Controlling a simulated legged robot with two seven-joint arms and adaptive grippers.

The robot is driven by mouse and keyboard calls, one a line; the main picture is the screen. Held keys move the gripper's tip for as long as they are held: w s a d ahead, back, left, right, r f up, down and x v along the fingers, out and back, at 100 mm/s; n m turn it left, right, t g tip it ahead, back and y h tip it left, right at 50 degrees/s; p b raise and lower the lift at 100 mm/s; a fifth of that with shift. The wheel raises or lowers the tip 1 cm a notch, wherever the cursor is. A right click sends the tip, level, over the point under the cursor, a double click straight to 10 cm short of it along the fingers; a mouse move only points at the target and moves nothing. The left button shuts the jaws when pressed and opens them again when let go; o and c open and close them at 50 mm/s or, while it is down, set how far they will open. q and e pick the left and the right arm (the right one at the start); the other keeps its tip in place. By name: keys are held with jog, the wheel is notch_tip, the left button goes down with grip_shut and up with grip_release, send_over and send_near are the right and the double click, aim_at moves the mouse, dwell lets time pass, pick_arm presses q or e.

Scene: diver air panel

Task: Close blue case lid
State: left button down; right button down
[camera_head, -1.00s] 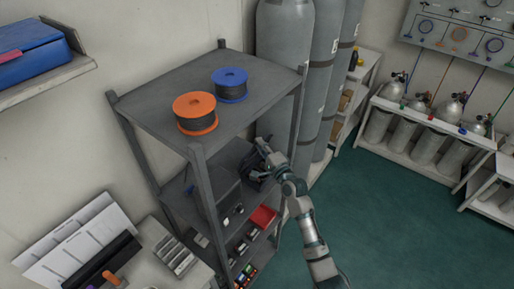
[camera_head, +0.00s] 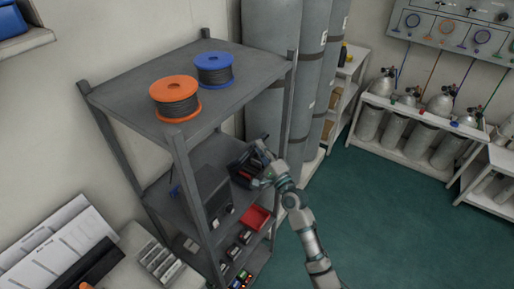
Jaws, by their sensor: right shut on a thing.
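My right gripper (camera_head: 257,163) reaches into the middle level of the grey rack (camera_head: 130,82), beside a dark box (camera_head: 207,188). It is shut on a dark object (camera_head: 240,168) with a bit of red on it; the fingers and shadow hide much of it, and I cannot tell what it is. A blue box-like thing (camera_head: 12,20), possibly the blue case, is cut off at the top left corner on a wall shelf; its lid cannot be made out. My left gripper is not in view.
An orange spool (camera_head: 174,98) and a blue spool (camera_head: 214,70) stand on the rack's top. A red tray (camera_head: 256,218) is on a lower level. Tall grey cylinders (camera_head: 270,90) stand behind the rack. Green floor (camera_head: 380,220) is clear to the right.

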jog(key=shift+d+f, duration=0.2)
jog(key=shift+f, duration=0.1)
jog(key=c, duration=1.3)
grip_release()
jog(key=shift+f, duration=0.1)
jog(key=shift+o, duration=0.2)
jog(key=shift+w, duration=0.15)
jog(key=v, duration=1.2)
jog(key=shift+d, duration=0.15)
